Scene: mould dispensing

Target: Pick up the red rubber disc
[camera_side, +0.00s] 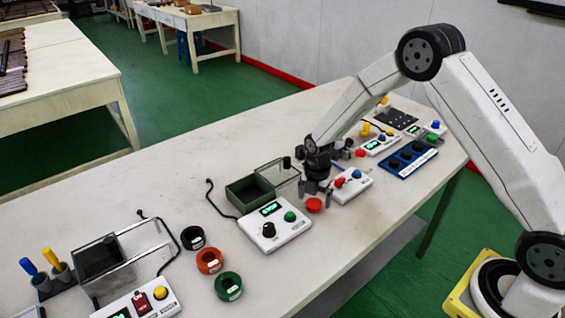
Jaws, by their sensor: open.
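My gripper (317,187) points down just above and behind the disc in the picture. Its fingers are apart and nothing shows between them. I cannot tell from this one view how high the fingertips are over the table. A smaller red round piece (360,153) lies farther back, right of my gripper.
A white box with a black knob (272,228) stands left of the disc. Another white box with red and blue knobs (351,185) is close on the right. A dark green open bin (250,193) is behind. Black, orange and green rings (228,286) lie front left.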

